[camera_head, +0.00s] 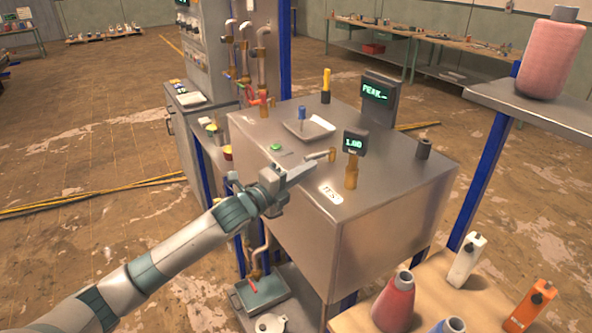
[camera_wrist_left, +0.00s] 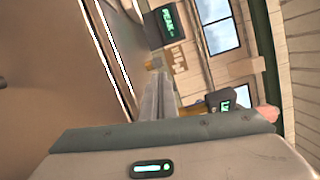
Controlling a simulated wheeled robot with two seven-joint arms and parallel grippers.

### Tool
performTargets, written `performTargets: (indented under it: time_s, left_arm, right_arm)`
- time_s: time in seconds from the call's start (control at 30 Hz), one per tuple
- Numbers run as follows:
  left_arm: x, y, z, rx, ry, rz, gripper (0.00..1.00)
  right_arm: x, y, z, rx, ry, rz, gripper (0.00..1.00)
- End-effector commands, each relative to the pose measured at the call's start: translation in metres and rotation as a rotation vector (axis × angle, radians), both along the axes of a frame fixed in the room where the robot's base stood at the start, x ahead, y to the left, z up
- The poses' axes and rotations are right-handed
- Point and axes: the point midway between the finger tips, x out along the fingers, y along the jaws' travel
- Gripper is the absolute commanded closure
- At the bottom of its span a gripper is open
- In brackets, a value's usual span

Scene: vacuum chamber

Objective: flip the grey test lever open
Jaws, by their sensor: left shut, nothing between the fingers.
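My left gripper (camera_head: 306,170) is shut and empty over the top of the metal chamber box (camera_head: 385,240). Its fingertips are close to a small brass fitting (camera_head: 332,155) with a short bar pointing left; I cannot tell whether they touch. A white label reading TEST (camera_head: 330,193) lies in front of this fitting. I cannot clearly make out a separate grey lever; the gripper may cover part of it. In the left wrist view the shut fingers (camera_wrist_left: 160,85) point toward a small brass part (camera_wrist_left: 154,63). My right gripper is not in view.
A brass post with a display reading 1.00 (camera_head: 355,143) stands just right of the fitting. A screen reading PEAK (camera_head: 379,92), a tray (camera_head: 309,130), a green button (camera_head: 277,147) and a yellow-topped post (camera_head: 326,84) are also on the box.

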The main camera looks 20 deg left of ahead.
Motion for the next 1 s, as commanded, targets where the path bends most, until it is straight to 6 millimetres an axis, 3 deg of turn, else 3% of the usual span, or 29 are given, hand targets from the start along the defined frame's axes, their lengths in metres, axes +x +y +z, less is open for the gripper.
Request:
performTargets:
  time_s: [0.2,0.6,1.0]
  left_arm:
    - [0.01,-0.005,0.001,-0.001,0.0,-0.001,1.0]
    - [0.01,-0.005,0.0,0.0,-0.001,-0.001,1.0]
    - [0.006,0.013,0.0,0.001,0.0,-0.02,1.0]
  right_arm:
    - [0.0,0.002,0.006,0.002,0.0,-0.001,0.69]
    - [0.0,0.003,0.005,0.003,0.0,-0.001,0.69]
    - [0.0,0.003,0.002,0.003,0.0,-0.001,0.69]
